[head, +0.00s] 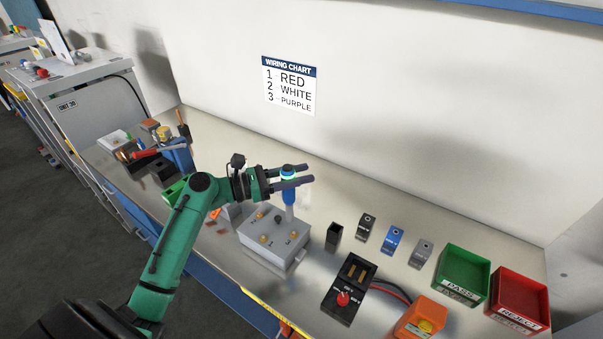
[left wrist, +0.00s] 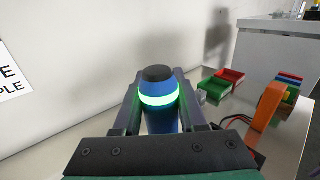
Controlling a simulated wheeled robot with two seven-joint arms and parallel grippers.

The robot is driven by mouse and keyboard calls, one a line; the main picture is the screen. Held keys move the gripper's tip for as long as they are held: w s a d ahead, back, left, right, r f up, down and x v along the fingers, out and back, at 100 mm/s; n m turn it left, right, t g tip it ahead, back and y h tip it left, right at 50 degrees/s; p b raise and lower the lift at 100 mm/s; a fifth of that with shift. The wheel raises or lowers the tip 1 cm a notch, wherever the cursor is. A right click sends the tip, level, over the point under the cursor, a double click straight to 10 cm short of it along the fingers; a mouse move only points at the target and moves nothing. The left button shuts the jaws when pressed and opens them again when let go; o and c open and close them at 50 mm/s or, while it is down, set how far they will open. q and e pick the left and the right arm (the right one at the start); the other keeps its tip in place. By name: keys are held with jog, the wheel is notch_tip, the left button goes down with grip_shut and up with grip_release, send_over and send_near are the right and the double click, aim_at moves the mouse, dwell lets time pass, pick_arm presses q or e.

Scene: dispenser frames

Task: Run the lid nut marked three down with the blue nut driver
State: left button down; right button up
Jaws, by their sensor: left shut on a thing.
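My left gripper (head: 291,176) is shut on the blue nut driver (head: 289,197), which stands upright with its shaft pointing down. A ring near the driver's top glows green; the driver also shows between the fingers in the left wrist view (left wrist: 158,98). Below is a grey box (head: 270,250) with a lid bearing brass nuts, one (head: 264,239) near the front and one (head: 293,234) at the right. The driver's tip is over the lid's back right part; I cannot tell whether it touches a nut. The marks by the nuts are too small to read. My right gripper is out of view.
A black device with a red knob (head: 343,299) and an orange box (head: 420,318) stand to the right. Beyond are small black, blue and grey holders, a green bin (head: 462,275) and a red bin (head: 519,300). A wiring chart (head: 288,86) hangs on the wall.

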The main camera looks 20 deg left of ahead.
pick_arm(q)
jog(key=f+b, duration=0.1)
jog(key=f, duration=0.1)
jog(key=d+f+b, duration=0.1)
jog(key=f, duration=0.2)
jog(key=shift+w+d+f, duration=0.15)
jog(key=shift+d, duration=0.05)
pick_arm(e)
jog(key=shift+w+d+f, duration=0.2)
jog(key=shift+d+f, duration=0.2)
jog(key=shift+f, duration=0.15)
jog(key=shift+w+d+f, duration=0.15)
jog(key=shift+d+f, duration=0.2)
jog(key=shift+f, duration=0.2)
pick_arm(q)
jog(key=shift+a, duration=0.15)
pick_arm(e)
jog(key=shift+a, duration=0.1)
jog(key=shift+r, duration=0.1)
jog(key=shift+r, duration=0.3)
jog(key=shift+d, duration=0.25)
pick_arm(q)
jog(key=shift+p, duration=0.3)
